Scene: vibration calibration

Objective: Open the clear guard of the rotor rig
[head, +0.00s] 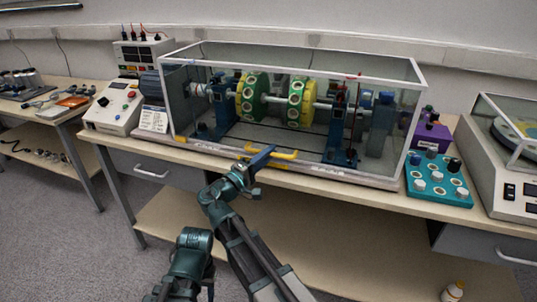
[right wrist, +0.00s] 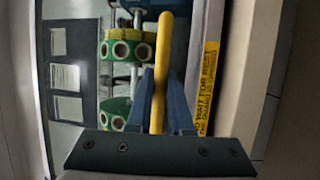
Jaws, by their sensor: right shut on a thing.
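The clear guard (head: 290,62) is a long glazed box with a pale frame, standing down over the rotor rig on the bench. Inside it are a shaft with two green and yellow discs (head: 252,97) and blue supports (head: 342,125). A yellow handle (head: 286,155) sits at the guard's lower front edge. My right gripper (head: 262,156) is shut on this handle. In the right wrist view the yellow bar (right wrist: 164,45) runs between the blue fingers (right wrist: 160,95), with the discs (right wrist: 122,50) behind.
A white control box (head: 113,105) stands left of the guard. A purple box (head: 431,137) and a teal knob panel (head: 437,180) stand to its right, before another glazed device (head: 510,135). A yellow warning label (right wrist: 208,88) is on the guard frame. The wall is close behind.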

